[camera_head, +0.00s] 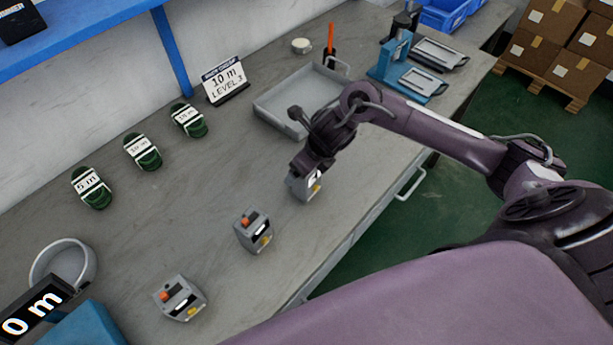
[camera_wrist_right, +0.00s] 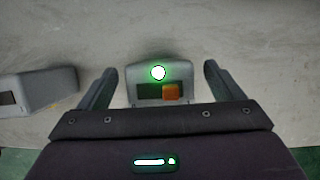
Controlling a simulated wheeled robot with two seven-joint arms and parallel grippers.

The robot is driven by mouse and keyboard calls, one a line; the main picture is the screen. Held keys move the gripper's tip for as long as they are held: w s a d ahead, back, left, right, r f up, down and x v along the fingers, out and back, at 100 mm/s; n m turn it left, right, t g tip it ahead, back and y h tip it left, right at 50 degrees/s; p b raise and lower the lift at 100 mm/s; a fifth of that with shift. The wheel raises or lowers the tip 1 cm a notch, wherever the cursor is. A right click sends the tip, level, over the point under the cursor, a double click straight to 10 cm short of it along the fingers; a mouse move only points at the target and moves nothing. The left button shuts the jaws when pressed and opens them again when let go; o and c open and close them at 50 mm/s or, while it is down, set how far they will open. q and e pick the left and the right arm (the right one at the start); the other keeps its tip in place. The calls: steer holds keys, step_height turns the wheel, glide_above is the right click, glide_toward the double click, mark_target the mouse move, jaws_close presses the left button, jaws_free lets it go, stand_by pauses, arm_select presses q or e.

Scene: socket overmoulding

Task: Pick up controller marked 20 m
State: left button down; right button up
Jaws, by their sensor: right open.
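Three small grey controllers stand in a row on the bench: one at the lower left (camera_head: 180,297), one in the middle (camera_head: 253,232) and one at the right (camera_head: 303,188). Any length marking on them is too small to read. My right gripper (camera_head: 308,172) is over the right controller and partly hides it. In the right wrist view this controller (camera_wrist_right: 158,82), with a glowing green light, a dark window and an orange button, sits between the open fingers (camera_wrist_right: 160,80). A gap shows on both sides of it. My left gripper is not in view.
Another controller (camera_wrist_right: 38,92) lies left of the fingers. Blue fixture (camera_head: 395,55) stands farther back.

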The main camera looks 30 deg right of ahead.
steer(key=c, duration=1.3)
steer(key=shift+c, duration=0.6)
steer(key=shift+r, duration=0.1)
